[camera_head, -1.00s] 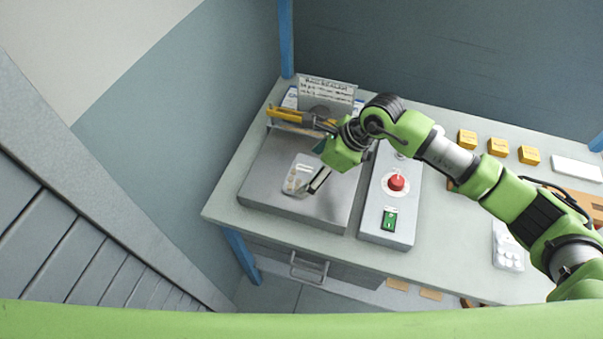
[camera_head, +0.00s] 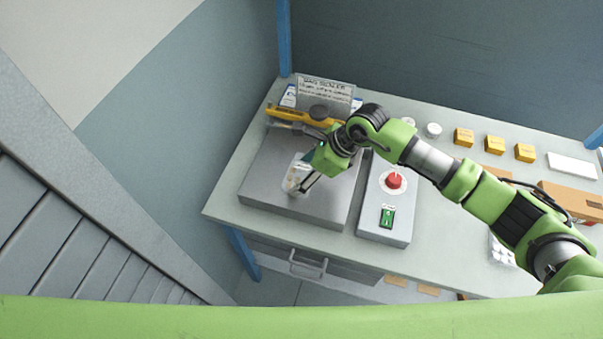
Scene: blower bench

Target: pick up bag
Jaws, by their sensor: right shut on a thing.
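A small clear bag (camera_head: 294,178) with pale contents is on or just above the grey metal plate of the bag sealer (camera_head: 262,190). My right gripper (camera_head: 304,186) is at the bag's right side and is shut on it. The gripper body hides part of the bag. I cannot tell whether the bag is clear of the plate. My left gripper is not in view.
A control box with a red button (camera_head: 394,181) and a green switch (camera_head: 387,217) stands right of the plate. A yellow sealer arm (camera_head: 290,115) and a sign (camera_head: 325,93) are behind. Yellow boxes (camera_head: 464,137) line the back. The bench front (camera_head: 440,262) is partly clear.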

